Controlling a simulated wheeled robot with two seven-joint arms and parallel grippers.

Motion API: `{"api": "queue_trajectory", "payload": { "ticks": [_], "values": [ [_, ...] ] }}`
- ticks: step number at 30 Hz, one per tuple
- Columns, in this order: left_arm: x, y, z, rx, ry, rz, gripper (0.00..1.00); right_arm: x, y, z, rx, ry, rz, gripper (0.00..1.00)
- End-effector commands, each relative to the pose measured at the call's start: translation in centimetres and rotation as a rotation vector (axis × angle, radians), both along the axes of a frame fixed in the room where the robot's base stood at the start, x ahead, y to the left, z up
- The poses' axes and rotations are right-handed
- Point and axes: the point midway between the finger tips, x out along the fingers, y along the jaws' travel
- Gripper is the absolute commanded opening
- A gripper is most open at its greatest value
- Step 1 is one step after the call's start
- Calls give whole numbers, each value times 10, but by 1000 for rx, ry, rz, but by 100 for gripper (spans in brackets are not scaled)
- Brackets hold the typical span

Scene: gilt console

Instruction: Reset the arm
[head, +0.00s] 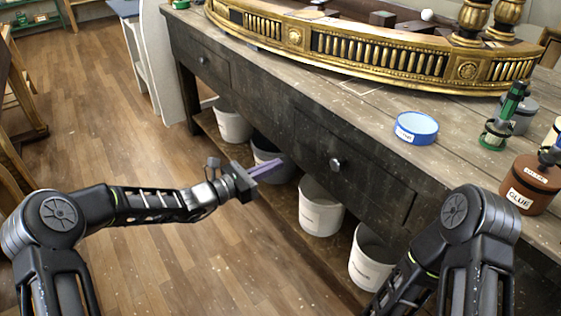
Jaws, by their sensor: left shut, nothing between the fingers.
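My left arm comes in from the left, and its gripper (265,169) is shut and empty. It hangs in front of the workbench (290,128), below the drawers. Behind it is a dark bucket on the low shelf. My right arm (470,225) is bent at the lower right, in front of the bench. Its gripper is outside the frame.
The gilt console (400,50) lies along the back of the bench top. A blue round tin (416,128), a green tool (502,115) and a brown glue pot (530,184) stand at the right. White buckets (320,208) line the low shelf.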

Motion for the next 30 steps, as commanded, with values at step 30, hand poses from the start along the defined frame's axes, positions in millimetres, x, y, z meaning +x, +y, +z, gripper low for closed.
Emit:
{"api": "queue_trajectory", "payload": {
  "ticks": [30],
  "values": [
    [-182, 22, -259, 1082, -178, -544, 0, 0, 0, 0, 0, 0, 0, 36]
  ]
}}
